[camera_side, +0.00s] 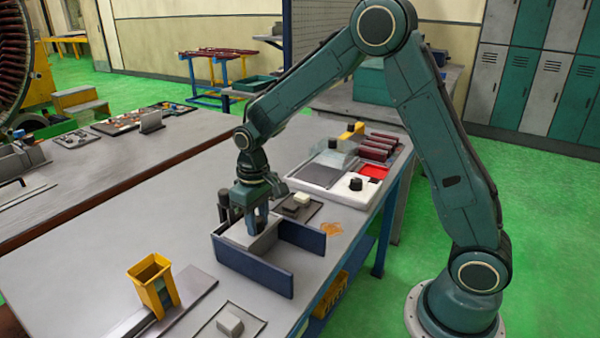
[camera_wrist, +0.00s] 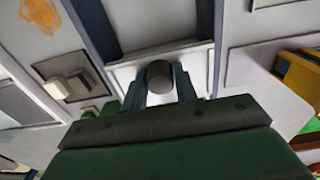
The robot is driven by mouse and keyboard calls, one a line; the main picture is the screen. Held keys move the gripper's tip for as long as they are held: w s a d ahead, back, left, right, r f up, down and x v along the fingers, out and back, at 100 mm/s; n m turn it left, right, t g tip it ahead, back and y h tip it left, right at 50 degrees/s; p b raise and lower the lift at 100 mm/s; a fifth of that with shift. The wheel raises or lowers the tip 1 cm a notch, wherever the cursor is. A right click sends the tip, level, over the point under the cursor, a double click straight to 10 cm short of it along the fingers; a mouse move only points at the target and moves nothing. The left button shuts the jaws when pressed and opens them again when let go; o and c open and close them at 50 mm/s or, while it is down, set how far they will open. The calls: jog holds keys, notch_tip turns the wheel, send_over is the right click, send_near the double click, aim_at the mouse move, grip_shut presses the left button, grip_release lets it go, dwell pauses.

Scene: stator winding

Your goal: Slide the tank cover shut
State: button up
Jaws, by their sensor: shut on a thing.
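The tank (camera_side: 252,272) is a low box with dark blue walls on the grey bench. One of its dark walls also shows in the wrist view (camera_wrist: 94,30). The tank cover (camera_wrist: 200,62) is a pale grey plate with a raised edge, lying between the blue walls; it also shows in the side view (camera_side: 238,233). A dark round knob (camera_wrist: 160,76) stands on the cover. My gripper (camera_side: 258,222) points down over the cover, its fingers (camera_wrist: 160,88) shut on the knob from both sides. The fingers partly hide the cover in the side view.
A yellow funnel-like holder (camera_side: 154,284) stands front left. A small grey block (camera_side: 230,323) lies on a plate at the front. Small blocks on a dark plate (camera_side: 302,206) sit just behind the tank. A tray with a red patch (camera_side: 372,173) is farther back.

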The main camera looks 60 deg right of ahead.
jog(key=shift+w+f, duration=0.3)
jog(key=shift+w, duration=0.1)
jog(key=o, duration=0.5)
jog(key=shift+r, duration=0.15)
jog(key=shift+o, duration=1.1)
jog(key=shift+r, duration=0.2)
jog(key=shift+w+r, duration=0.15)
jog(key=shift+r, duration=2.75)
